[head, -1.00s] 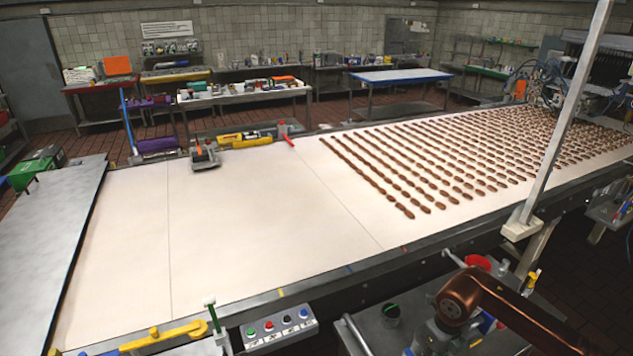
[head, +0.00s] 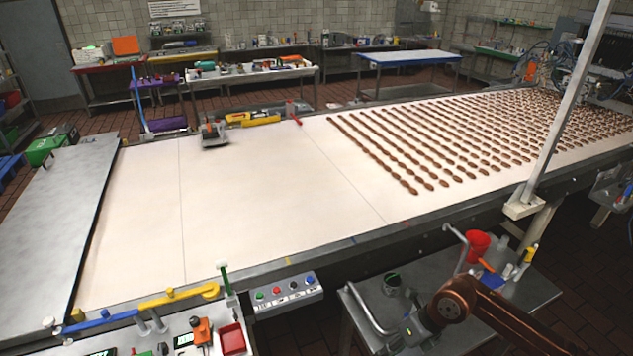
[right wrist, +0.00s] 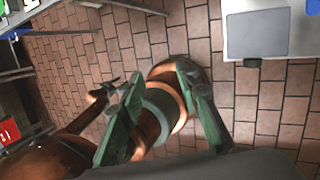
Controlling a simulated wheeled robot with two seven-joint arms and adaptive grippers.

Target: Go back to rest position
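My right gripper (right wrist: 160,74) shows in the right wrist view with its two green fingers spread apart. Nothing is between the fingertips; tiled floor and copper and grey-green robot parts show behind them. A small dark jaw-like shape (right wrist: 104,88) by a copper arm at the left may be my left gripper, but its state is unclear. In the head view my copper right arm (head: 490,310) comes in from the lower right, over a metal side table. No left arm shows in the head view.
A long white conveyor (head: 260,195) carries rows of brown pieces on its right part. A button box (head: 285,294) sits on its near edge. A post (head: 570,100) rises at right.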

